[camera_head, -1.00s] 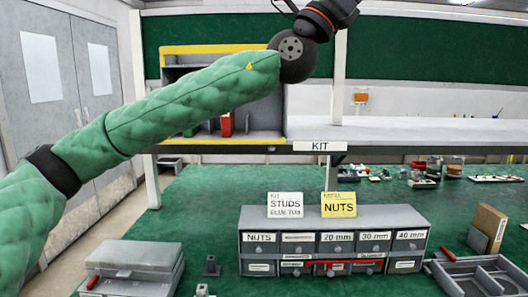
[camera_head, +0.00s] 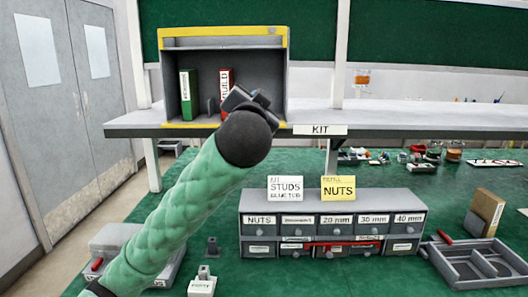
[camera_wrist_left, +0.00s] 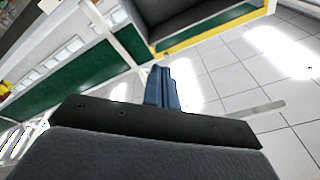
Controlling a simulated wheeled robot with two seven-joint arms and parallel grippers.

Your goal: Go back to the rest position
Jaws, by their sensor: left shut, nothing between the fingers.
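My left arm comes in from the lower left in its green padded sleeve and ends in a dark round wrist. My left gripper (camera_head: 252,98) is in front of the shelf, over the right side of the yellow-edged cabinet, partly hidden by the wrist. In the left wrist view its blue fingers (camera_wrist_left: 163,86) are together, with nothing between them. My right gripper does not show.
The yellow-edged cabinet (camera_head: 222,31) holds a green binder (camera_head: 188,96) and a red one (camera_head: 226,84). The KIT shelf (camera_head: 400,122) is bare to the right. Below stand a drawer unit (camera_head: 330,203), a grey tray (camera_head: 480,268) and a grey case (camera_head: 115,236).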

